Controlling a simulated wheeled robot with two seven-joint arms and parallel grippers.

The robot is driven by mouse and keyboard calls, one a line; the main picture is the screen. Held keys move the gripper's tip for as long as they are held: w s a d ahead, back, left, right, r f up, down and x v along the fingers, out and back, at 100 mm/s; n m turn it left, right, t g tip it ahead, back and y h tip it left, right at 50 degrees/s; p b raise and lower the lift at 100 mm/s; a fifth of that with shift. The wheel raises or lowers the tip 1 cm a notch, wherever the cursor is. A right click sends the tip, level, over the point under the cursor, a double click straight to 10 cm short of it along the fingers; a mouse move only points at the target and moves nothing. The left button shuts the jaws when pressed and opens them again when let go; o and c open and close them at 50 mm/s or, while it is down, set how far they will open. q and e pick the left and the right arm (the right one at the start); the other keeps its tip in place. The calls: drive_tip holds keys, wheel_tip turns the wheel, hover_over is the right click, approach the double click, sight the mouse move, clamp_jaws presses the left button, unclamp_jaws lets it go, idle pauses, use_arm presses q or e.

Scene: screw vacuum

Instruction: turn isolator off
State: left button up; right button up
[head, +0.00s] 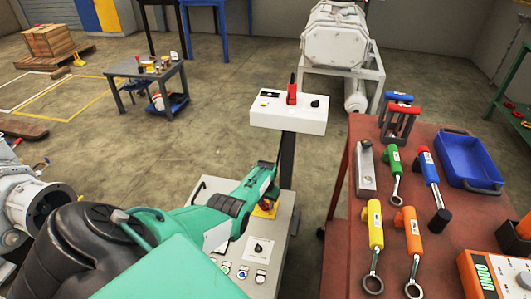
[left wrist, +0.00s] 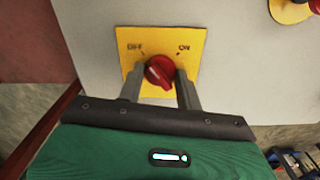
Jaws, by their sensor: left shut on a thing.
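The isolator is a red rotary knob (left wrist: 160,71) on a yellow plate (left wrist: 190,45) in the left wrist view. The plate is marked OFF at upper left and ON at upper right. The knob's ridge looks slanted, but I cannot tell for sure which mark it points to. My left gripper (left wrist: 160,90) has one finger on each side of the knob and is shut on it. My right gripper is not in view.
The grey panel (head: 278,238) also carries a black switch (head: 258,249) and small buttons. A white box (head: 270,114) with a red handle stands behind it. A red-brown table (head: 345,215) with coloured tools and a blue tray (head: 468,162) is at the right.

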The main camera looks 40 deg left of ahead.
sight(265, 204)
use_arm(q)
drive_tip(key=shift+n, duration=0.9)
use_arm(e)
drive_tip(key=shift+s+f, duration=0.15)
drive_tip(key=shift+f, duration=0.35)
use_arm(q)
drive_tip(key=o, duration=1)
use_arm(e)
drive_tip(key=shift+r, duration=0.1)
use_arm(q)
drive_tip(key=shift+r, duration=0.15)
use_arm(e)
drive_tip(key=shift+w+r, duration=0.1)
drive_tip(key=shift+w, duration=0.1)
use_arm(q)
wheel_tip(265, 204, up, 5)
drive_tip(key=p, duration=0.3)
wheel_tip(265, 204, up, 8)
drive_tip(key=p, duration=0.2)
drive_tip(key=shift+r+p, duration=0.25)
drive_tip(key=shift+p, duration=0.15)
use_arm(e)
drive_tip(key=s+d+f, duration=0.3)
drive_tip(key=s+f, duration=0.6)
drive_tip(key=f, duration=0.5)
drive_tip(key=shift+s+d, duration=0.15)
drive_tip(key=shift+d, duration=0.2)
